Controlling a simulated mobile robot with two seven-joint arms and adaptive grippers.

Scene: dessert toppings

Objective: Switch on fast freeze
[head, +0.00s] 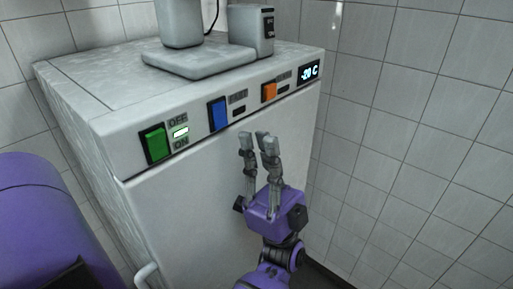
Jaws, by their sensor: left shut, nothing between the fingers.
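A white freezer (185,195) has a front panel with three rocker switches. The green switch (154,144) is at the left, with OFF and ON marks and a lit indicator (181,132). The blue switch (218,114) is in the middle and the orange switch (269,92) is at the right. The small indicators beside the blue and orange switches look dark. Their labels are too small to read, so I cannot tell which is fast freeze. My left gripper (257,141) is shut and empty, its fingertips pointing up, just below the panel between the blue and orange switches. My right gripper is out of view.
A display (309,73) at the panel's right end reads -20 C. A grey appliance with a flat base (200,65) and a box-like part (252,30) stands on the freezer top. A handle (146,274) shows low at left. Tiled walls (420,130) stand behind and right.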

